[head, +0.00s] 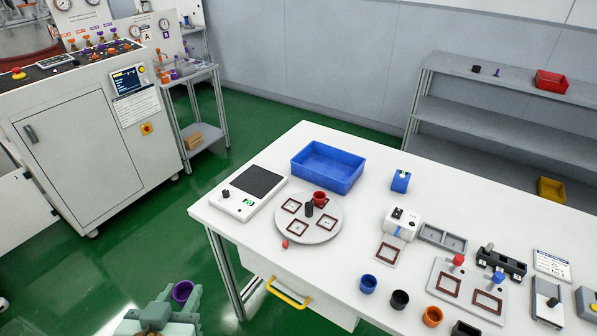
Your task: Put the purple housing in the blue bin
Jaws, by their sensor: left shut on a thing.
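The purple housing (182,290) is a small open-topped cup at the lower left of the head view. My left gripper (180,299) is shut on it and holds it over the green floor, left of the white table. The fingers hide its lower part. The blue bin (322,183) stands at the back left of the table, well to the upper right of the gripper. The part of its inside that shows looks empty. My right gripper is not in view.
The white table (262,272) lies between the gripper and the bin. A scale (248,192) and a round turntable (318,231) stand in front of the bin. Blue (368,283), black (399,299) and orange (432,316) housings line the front edge. A yellow drawer handle (286,294) sticks out.

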